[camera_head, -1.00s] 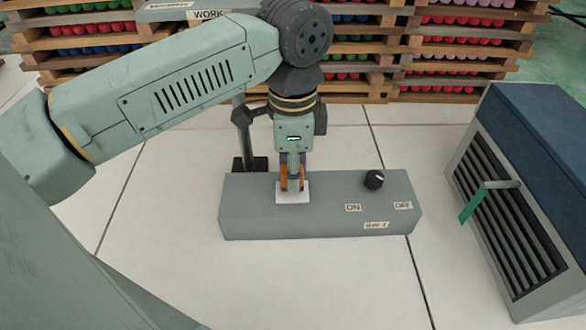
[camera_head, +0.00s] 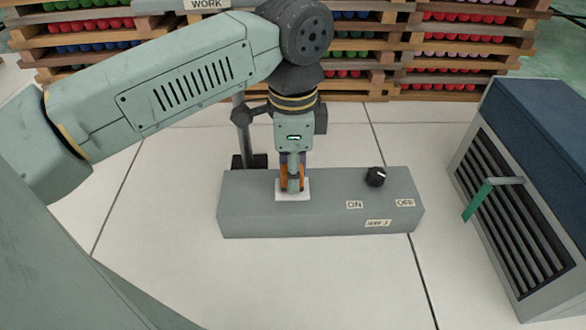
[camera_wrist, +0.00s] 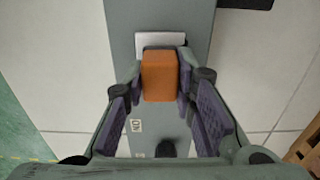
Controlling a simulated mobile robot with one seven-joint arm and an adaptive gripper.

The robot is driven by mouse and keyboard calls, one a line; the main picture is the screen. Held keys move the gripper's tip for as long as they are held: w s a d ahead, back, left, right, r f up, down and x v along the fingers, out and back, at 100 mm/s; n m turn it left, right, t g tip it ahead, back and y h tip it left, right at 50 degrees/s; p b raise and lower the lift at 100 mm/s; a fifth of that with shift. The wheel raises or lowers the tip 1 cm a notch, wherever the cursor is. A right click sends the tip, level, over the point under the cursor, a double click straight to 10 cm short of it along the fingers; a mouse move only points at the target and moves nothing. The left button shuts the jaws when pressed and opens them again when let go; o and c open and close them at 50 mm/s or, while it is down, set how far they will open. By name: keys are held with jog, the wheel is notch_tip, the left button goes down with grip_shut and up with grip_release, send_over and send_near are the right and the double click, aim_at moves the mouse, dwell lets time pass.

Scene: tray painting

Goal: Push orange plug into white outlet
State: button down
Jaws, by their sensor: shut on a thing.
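The orange plug (camera_wrist: 160,77) is between the purple-padded fingers of my gripper (camera_wrist: 160,88) in the wrist view. My gripper (camera_head: 293,188) is shut on the plug, pointing down over the white outlet. Part of the orange plug (camera_head: 284,182) shows beside the fingers in the head view. The white outlet (camera_head: 293,198) is a square plate on the left part of the grey box (camera_head: 340,221). It also shows just beyond the plug in the wrist view (camera_wrist: 160,39). The plug's lower end is hidden, so I cannot tell how far it is in.
A black knob (camera_head: 375,176) stands on the box, near ON and OFF labels. A blue-topped vented unit (camera_head: 540,130) with a green strip is at the right. A dark post stands behind the box. Wooden shelves of coloured items line the back. The pale floor in front is clear.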

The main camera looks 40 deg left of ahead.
jog(key=shift+f, duration=0.1)
jog(key=c, duration=1.2)
grip_release()
jog(key=shift+c, duration=0.2)
jog(key=shift+o, duration=0.3)
jog(key=o, duration=0.4)
jog(key=shift+r+p, duration=1.25)
jog(key=shift+r, duration=1.85)
